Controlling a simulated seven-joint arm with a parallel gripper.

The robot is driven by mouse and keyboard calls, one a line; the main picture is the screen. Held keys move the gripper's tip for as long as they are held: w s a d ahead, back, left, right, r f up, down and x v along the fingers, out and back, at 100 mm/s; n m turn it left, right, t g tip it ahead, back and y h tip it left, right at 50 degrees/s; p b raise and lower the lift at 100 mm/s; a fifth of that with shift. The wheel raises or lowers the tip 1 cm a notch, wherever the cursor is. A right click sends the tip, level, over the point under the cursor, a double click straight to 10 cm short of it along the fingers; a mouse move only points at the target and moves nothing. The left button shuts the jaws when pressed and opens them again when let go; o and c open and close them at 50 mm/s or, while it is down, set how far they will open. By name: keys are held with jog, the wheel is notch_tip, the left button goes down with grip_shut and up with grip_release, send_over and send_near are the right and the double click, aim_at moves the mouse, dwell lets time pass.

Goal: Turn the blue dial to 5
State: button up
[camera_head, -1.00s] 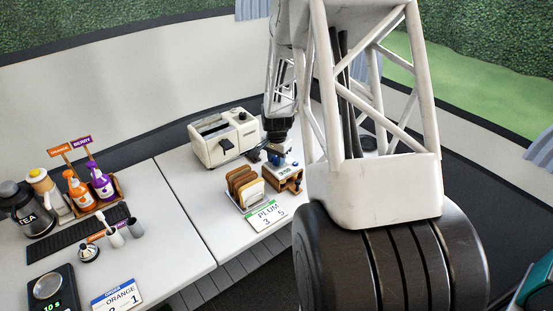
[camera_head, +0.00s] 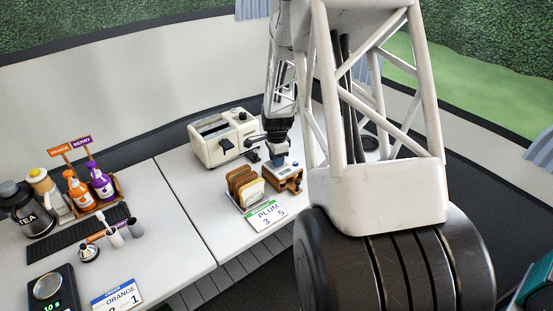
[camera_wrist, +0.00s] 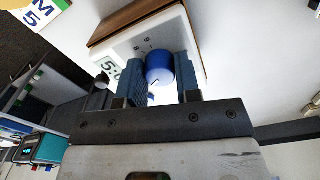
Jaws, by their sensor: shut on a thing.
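The blue dial (camera_wrist: 160,70) stands on the white top face of a small wood-sided timer box (camera_wrist: 130,42). In the wrist view my gripper (camera_wrist: 160,78) has its two dark fingers on either side of the dial, shut on it. A few small marks show on the face near the dial, too small to read surely. In the head view the timer box (camera_head: 290,182) sits on the white counter, with my gripper (camera_head: 279,158) coming down over it from above.
A cream toaster (camera_head: 225,138) stands behind and left of the box. A rack of bread slices (camera_head: 244,186) is close on its left, with a PLUM 3 5 card (camera_head: 266,215) in front. Bottles, a tea jug and a scale stand on the left counter.

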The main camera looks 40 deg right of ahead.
jog(key=o, duration=0.9)
jog(key=shift+o, duration=0.2)
jog(key=shift+r, duration=0.15)
jog(key=shift+r, duration=3.8)
